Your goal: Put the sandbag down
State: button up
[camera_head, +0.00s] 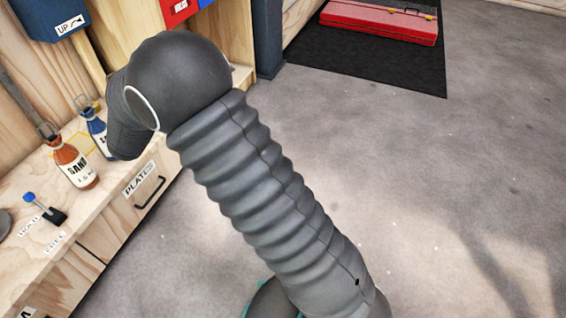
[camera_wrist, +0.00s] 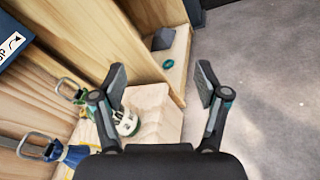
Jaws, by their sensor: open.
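In the head view, an orange bag marked SAND (camera_head: 76,166) stands on the wooden bench, with a blue bag (camera_head: 97,132) behind it. In the wrist view, the blue bag (camera_wrist: 72,155) with its metal hook is at lower left. A green bag top with a clip (camera_wrist: 80,96) and a white-and-green labelled part (camera_wrist: 128,123) show around the left finger; they look like one bag, partly hidden by that finger. My gripper (camera_wrist: 162,76) is open, with nothing held between its fingers, near the bench's end. It is hidden behind my arm in the head view.
The bench (camera_head: 110,195) has a PLATES drawer and a small blue-knobbed item (camera_head: 45,210). A blue box marked UP (camera_head: 55,18) hangs above. A teal ring (camera_wrist: 168,64) and dark block (camera_wrist: 163,38) sit on a wooden ledge. A red case (camera_head: 380,20) lies on a black mat (camera_head: 350,60). The floor right is clear.

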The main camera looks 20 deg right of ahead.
jog(key=s+d+r+m+g+h, duration=0.1)
jog(key=s+d+r+m+g, duration=0.3)
jog(key=s+d+m, duration=0.6)
jog(key=s+d+r+m+g+h, duration=0.1)
jog(key=s+d+r+m+g, duration=0.45)
jog(key=d, duration=0.85)
jog(key=s+f+m+y, duration=0.2)
jog(key=s+m+y, duration=0.6)
jog(key=s, duration=1.8)
jog(key=m, duration=0.3)
